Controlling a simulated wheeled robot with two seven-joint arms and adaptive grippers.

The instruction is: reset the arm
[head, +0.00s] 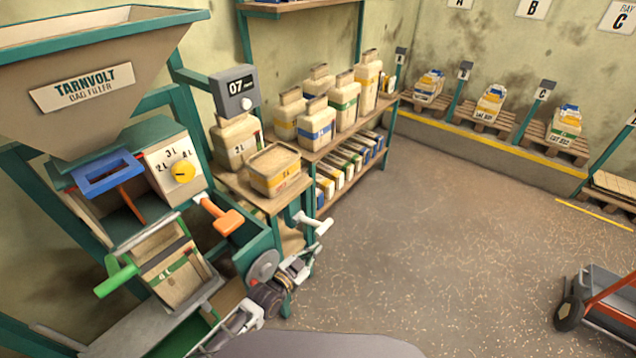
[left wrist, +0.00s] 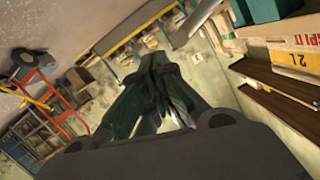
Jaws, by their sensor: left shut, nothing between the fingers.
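My left arm reaches in at the bottom of the head view, beside the bag filler. Its left gripper (head: 305,262) is at the filler's right edge, below a white handle (head: 312,224). In the left wrist view the dark fingers of this gripper (left wrist: 155,65) are together and hold nothing. The bag filler (head: 82,88) stands at the left with a blue frame, an orange handle (head: 222,215) and a green handle (head: 115,276). My right gripper does not show.
Shelves (head: 325,142) with bags stand behind the filler. Pallets (head: 555,137) with bags line the far wall. A hand truck (head: 607,305) stands at the lower right. The middle floor is clear.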

